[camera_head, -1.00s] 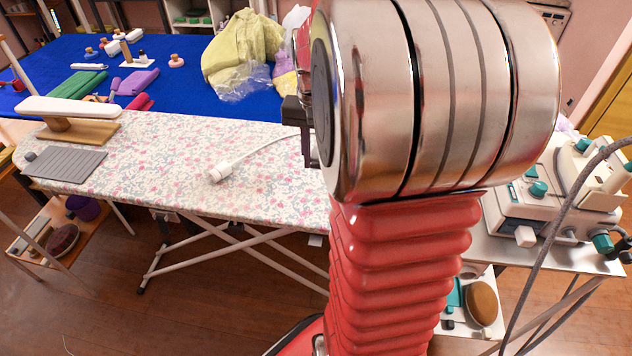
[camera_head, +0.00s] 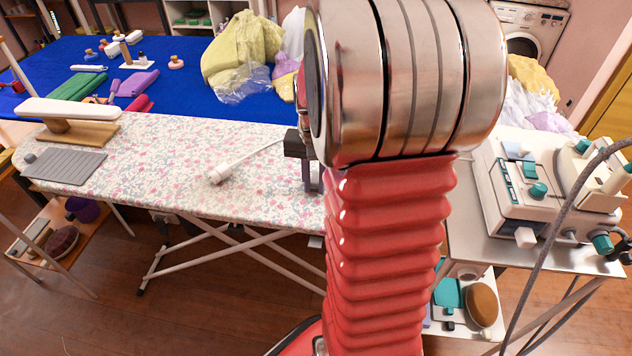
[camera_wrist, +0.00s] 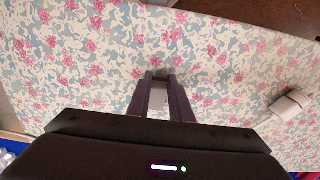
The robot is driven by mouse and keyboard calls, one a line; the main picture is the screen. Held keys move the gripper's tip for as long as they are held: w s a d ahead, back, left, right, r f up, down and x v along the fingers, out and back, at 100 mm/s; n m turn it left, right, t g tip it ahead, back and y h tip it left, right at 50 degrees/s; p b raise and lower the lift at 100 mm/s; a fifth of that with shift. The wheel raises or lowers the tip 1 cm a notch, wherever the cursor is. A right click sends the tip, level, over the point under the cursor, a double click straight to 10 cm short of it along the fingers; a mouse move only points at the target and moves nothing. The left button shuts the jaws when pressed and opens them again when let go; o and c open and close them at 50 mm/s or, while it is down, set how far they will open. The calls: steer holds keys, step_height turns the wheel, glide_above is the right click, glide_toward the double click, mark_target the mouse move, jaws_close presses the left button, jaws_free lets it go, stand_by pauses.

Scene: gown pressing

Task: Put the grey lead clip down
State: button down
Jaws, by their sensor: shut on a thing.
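My gripper (camera_wrist: 161,82) is low over the floral ironing board (camera_head: 200,135), near its right end. Its dark fingers close on a small pale grey piece, the grey lead clip (camera_wrist: 157,100), seen between them in the wrist view. In the head view my gripper (camera_head: 313,186) shows only partly beside my arm, and the clip cannot be made out there. Whether the clip touches the cloth cannot be told.
A white plug-like piece (camera_head: 217,174) with a pale cable lies on the board. A grey ribbed mat (camera_head: 65,167) and a wooden sleeve board (camera_head: 70,118) stand at the left. The board's middle is largely clear.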

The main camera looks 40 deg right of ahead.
mark_target(315, 186)
steer(key=shift+f, duration=0.15)
steer(key=c, duration=1.6)
jaws_free()
step_height(315, 186, up, 12)
steer(key=shift+r, duration=0.1)
steer(key=shift+s+a+r+n+t, duration=0.35)
steer(key=shift+s+a+n+t, duration=0.95)
steer(key=shift+a, duration=2.85)
steer(key=shift+s+a+r+n+t, duration=0.45)
steer(key=shift+s+a+n, duration=1.45)
steer(key=shift+a, duration=2.2)
steer(key=shift+s+a+r+n+t, duration=0.25)
steer(key=shift+s+a+n+t, duration=1.3)
steer(key=shift+a, duration=2.6)
